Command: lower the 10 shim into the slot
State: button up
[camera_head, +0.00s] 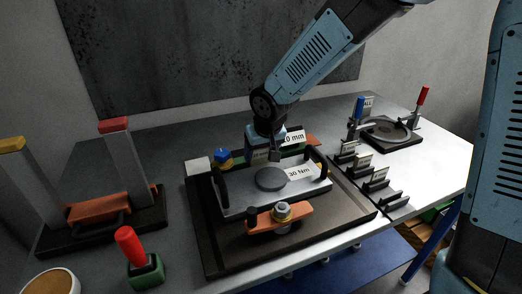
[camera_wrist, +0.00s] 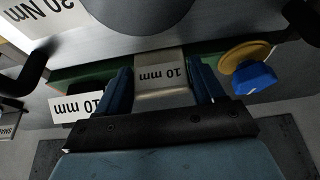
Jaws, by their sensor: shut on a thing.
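My gripper (camera_head: 262,142) is behind the grey block with a round dark disc (camera_head: 270,179). In the wrist view its two blue fingers (camera_wrist: 164,84) are shut on the sides of the 10 shim (camera_wrist: 160,92), a pale block with a "10 mm" label. The shim's far end is close against the grey block's side (camera_wrist: 190,42), over a green part (camera_wrist: 88,77). A second "10 mm" label (camera_wrist: 77,107) stands beside the left finger; it also shows in the head view (camera_head: 293,138). The slot's opening and the shim's lower end are hidden, so I cannot tell how deep the shim sits.
A blue knob (camera_head: 222,155) is left of my gripper. An orange clamp (camera_head: 280,217) is in front. A shim rack (camera_head: 380,183) stands right.

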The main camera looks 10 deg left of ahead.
jog(key=shift+f, duration=0.45)
jog(key=o, duration=1.4)
jog(key=v, duration=1.3)
jog(key=shift+d+r, duration=0.1)
jog(key=shift+r, duration=0.25)
jog(key=s+d+r+m+t+h, duration=0.1)
jog(key=d+r+m, duration=0.15)
jog(key=d, duration=0.65)
jog(key=s+d+r+m, duration=0.1)
jog(key=s+d+r, duration=0.15)
jog(key=d, duration=0.75)
jog(key=s+d+m, duration=0.1)
jog(key=s+d, duration=0.2)
jog(key=d, duration=0.1)
jog(key=s+d+m+h, duration=0.1)
jog(key=s+d, duration=0.2)
jog(key=d, duration=0.1)
jog(key=s+d+r+m, duration=0.1)
jog(key=s+d, duration=0.2)
jog(key=d, duration=0.2)
jog(key=shift+s+r+t, duration=0.1)
jog(key=shift+s+t, duration=0.15)
jog(key=shift+t, duration=0.05)
